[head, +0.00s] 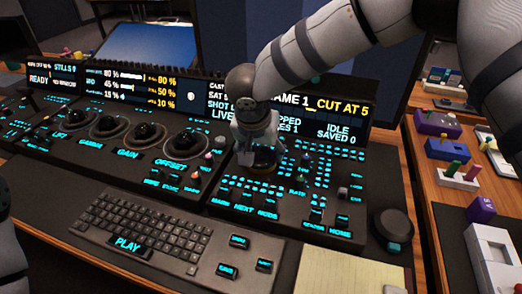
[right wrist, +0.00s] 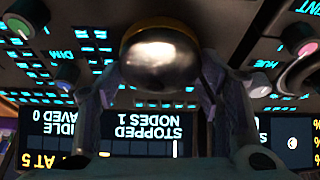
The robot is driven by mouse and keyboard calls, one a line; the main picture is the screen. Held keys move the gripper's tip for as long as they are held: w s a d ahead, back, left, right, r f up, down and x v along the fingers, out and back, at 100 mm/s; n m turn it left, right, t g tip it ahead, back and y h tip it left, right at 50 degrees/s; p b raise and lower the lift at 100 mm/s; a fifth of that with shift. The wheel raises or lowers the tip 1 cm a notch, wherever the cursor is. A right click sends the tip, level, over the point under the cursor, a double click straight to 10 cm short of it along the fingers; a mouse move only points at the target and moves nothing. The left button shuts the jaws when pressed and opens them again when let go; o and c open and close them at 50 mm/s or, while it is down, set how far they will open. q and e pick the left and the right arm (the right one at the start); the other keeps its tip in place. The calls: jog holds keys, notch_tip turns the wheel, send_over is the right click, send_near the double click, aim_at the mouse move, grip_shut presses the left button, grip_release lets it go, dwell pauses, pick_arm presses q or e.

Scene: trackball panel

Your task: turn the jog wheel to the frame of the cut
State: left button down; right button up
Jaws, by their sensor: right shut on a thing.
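The jog wheel shows in the right wrist view as a shiny rounded metal knob (right wrist: 160,62) with a brass-coloured edge. My right gripper (head: 260,158) is down on the right part of the control panel (head: 232,187), shut on the wheel. In the right wrist view a finger stands on each side of it. In the head view the gripper hides most of the wheel. The panel's display (head: 345,110) reads "CUT AT 5" in yellow beside a partly hidden frame readout ending in 1. My left gripper is out of view.
Small knobs and lit keys surround the wheel closely. Several trackballs (head: 147,133) stand to the left. A keyboard (head: 140,228) and a yellow notepad (head: 348,272) lie in front. A round black dial (head: 393,226) is at the right. A wooden side desk holds coloured blocks (head: 447,149).

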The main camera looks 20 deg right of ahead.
jog(key=m, duration=0.2)
jog(key=m+g+h, duration=0.1)
jog(key=m, duration=0.2)
jog(key=shift+f+g, duration=0.15)
jog(key=shift+g, duration=0.15)
jog(key=m+g, duration=0.1)
jog(key=m, duration=0.2)
jog(key=m+g+h+b, duration=0.1)
jog(key=m, duration=0.1)
jog(key=shift+f+m, duration=0.1)
jog(key=shift+m, duration=0.3)
jog(key=m+g+b, duration=0.2)
jog(key=m, duration=0.4)
jog(key=shift+s, duration=0.1)
pick_arm(q)
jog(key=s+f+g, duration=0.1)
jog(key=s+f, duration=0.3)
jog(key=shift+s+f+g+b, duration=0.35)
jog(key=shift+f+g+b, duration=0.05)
jog(key=shift+b, duration=0.05)
pick_arm(e)
jog(key=m+g, duration=0.1)
jog(key=m, duration=0.1)
jog(key=m+g+y, duration=0.1)
jog(key=m, duration=0.2)
jog(key=shift+y, duration=0.3)
jog(key=shift+m, duration=0.3)
jog(key=o, duration=1.2)
jog(key=shift+r, duration=0.2)
